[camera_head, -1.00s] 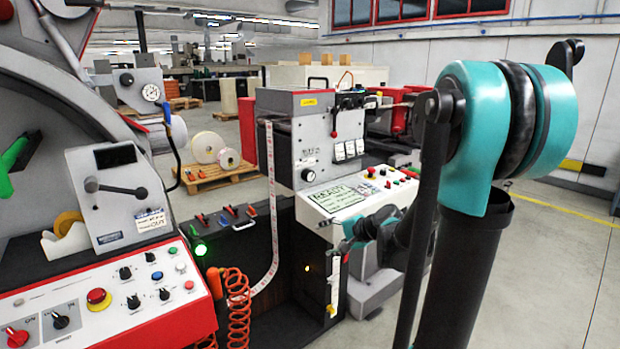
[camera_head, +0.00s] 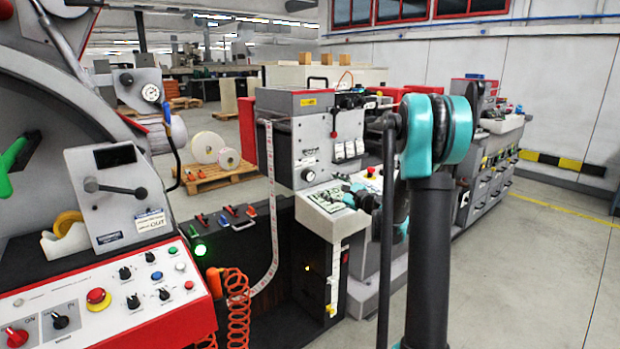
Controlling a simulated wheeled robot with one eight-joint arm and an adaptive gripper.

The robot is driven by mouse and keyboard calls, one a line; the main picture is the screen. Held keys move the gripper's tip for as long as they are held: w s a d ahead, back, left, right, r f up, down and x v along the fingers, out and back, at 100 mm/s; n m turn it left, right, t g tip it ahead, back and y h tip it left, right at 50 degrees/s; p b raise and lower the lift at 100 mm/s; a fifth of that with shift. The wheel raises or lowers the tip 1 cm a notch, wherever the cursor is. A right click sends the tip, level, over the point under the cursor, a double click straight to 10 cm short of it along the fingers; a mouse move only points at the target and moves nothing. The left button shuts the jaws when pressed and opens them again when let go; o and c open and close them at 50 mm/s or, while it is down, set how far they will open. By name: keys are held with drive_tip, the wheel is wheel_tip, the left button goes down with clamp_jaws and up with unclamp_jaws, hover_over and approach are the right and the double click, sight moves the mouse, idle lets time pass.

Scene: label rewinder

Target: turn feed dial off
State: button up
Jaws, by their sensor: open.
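My gripper (camera_head: 332,198) is small in the view, open, over the sloped white control panel (camera_head: 322,222) of the middle machine. My arm reaches it from the right and covers part of that panel. No label reading "feed" is legible, so I cannot tell which dial is the feed dial. A round dial (camera_head: 308,175) sits low on the grey upright face, just left of and above the gripper. Several black knobs, such as this one (camera_head: 125,272), are on the left console. I cannot tell whether the gripper touches the panel.
The grey upright housing (camera_head: 318,137) stands behind the gripper, with white switches and a red-tipped lever. A left console (camera_head: 75,300) with a red emergency button stands in front. Orange coiled hose (camera_head: 238,300) hangs between them. Open floor (camera_head: 540,270) lies at right.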

sight(310, 177)
drive_tip(key=x, duration=1.2)
drive_tip(key=shift+c, duration=0.3)
drive_tip(key=c, duration=1.1)
drive_tip(key=shift+n, duration=0.4)
drive_tip(key=n, duration=0.3)
drive_tip(key=shift+n, duration=0.3)
drive_tip(key=shift+f+n, duration=0.1)
drive_tip(key=shift+n, duration=1.5)
